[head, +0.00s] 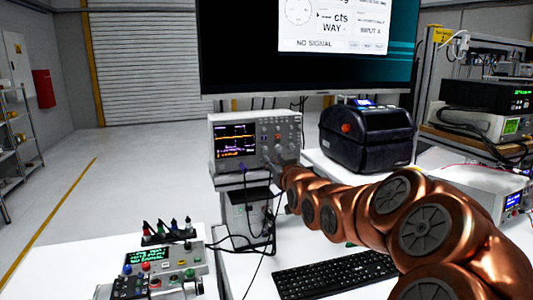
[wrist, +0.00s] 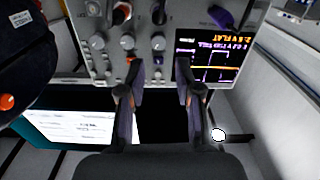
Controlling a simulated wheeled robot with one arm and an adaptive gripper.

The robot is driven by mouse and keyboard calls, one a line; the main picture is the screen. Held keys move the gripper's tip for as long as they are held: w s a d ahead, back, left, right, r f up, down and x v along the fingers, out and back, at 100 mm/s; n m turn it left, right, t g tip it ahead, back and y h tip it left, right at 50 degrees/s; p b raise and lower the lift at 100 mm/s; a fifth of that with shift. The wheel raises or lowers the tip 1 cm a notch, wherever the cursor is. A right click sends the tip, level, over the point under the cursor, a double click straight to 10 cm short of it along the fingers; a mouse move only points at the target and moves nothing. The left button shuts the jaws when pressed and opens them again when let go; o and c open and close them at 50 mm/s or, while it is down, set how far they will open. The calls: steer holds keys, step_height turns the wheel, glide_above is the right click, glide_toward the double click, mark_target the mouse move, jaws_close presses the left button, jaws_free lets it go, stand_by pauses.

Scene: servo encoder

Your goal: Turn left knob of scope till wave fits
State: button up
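A squarish pale trace shows there. The knob nearest the screen (wrist: 158,43) lies just beyond and between my fingertips; other knobs (wrist: 127,42) sit to its left. My gripper (wrist: 157,70) is open and empty, facing the panel. In the head view its tips are unclear beside the scope's lower right.
A black label printer (head: 365,140) stands right of the scope. A large monitor (head: 240,50) hangs above. A keyboard (head: 335,275) and a control box with cables (head: 185,262) lie in front. Open floor is at left.

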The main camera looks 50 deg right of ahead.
mark_target(265, 150)
steer(key=shift+p+x, duration=1.3)
steer(key=shift+x, duration=2.6)
jaws_close()
